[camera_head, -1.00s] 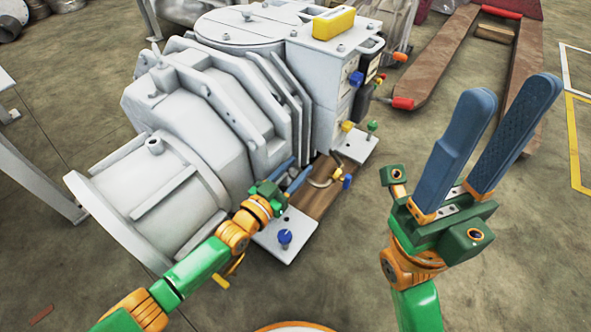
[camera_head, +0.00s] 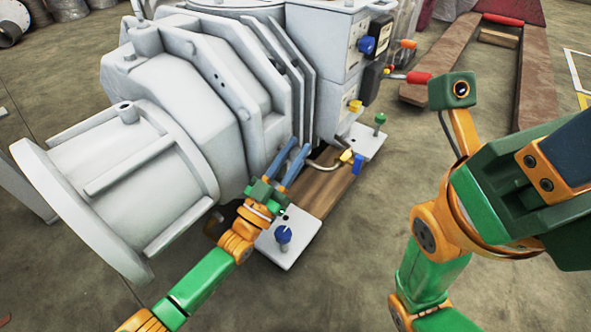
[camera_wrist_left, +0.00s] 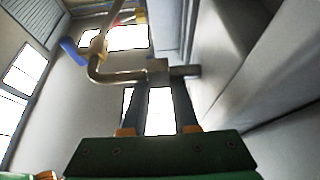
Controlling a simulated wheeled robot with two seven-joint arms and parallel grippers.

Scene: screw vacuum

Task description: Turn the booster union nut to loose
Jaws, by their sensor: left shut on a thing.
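The booster union nut (camera_wrist_left: 157,68) shows in the left wrist view as a small metal collar on a bent metal pipe (camera_wrist_left: 103,72). My left gripper (camera_wrist_left: 160,84) has its two blue fingers on either side of the nut and is shut on it. In the head view my left gripper (camera_head: 297,160) reaches in beside the grey vacuum pump (camera_head: 235,90), low by its ribbed side. The nut cannot be made out there. The pipe (camera_head: 325,166) shows just right of the fingers. My right gripper (camera_head: 530,190) is large at the right edge, its fingertips cut off.
A white plate with a blue knob (camera_head: 283,236) lies close below my left gripper. A yellow-and-blue valve (camera_head: 351,160) sits at the pipe's right end. A green-topped knob (camera_head: 379,119) stands beyond it.

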